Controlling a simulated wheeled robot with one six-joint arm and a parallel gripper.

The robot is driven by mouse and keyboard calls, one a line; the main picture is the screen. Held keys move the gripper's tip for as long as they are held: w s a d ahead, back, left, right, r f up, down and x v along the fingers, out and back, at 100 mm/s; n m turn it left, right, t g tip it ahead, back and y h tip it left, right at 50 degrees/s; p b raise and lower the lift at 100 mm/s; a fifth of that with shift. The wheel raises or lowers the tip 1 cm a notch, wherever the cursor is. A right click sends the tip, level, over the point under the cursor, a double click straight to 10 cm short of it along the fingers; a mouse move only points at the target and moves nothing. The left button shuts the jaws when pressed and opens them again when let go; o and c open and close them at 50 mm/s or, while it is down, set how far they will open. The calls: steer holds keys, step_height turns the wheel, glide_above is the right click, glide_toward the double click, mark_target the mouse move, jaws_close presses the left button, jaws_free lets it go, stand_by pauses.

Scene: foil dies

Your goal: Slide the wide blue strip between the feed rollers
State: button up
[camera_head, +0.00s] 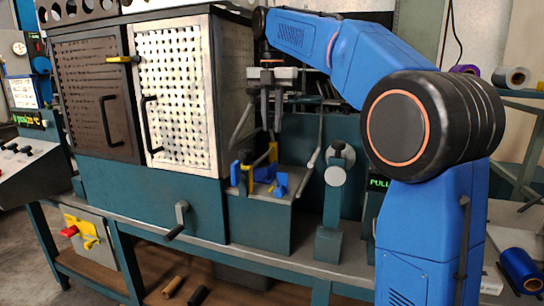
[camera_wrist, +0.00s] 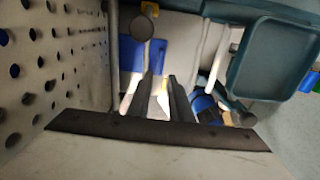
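My gripper (camera_head: 271,128) points down above a teal block (camera_head: 262,218) beside the white perforated door. Its two dark fingers are a little apart, with nothing visible held between them; they also show in the wrist view (camera_wrist: 162,80). Blue pieces (camera_head: 281,186) and yellow upright parts stand on the block below the fingertips. In the wrist view, a blue piece (camera_wrist: 131,54) lies beyond and left of the fingers, and more blue shows past the tips. I cannot tell which blue piece is the wide strip. The feed rollers cannot be clearly made out; the fingers partly hide that area.
The white perforated door (camera_head: 176,92) is close to my gripper's left, and its panel fills the left of the wrist view. A grey stand with round discs (camera_head: 335,172) is right of the block. A crank handle (camera_head: 179,220) juts out below. A blue roll (camera_head: 521,268) lies lower right.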

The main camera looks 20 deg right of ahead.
mark_target(272, 164)
step_height(272, 164, down, 12)
steer(key=shift+r, duration=0.25)
stand_by(0.4)
jaws_close()
steer(key=shift+s+d, duration=0.3)
steer(key=shift+s, duration=0.1)
stand_by(1.2)
steer(key=shift+o, duration=1.6)
jaws_free()
steer(key=shift+r, duration=0.1)
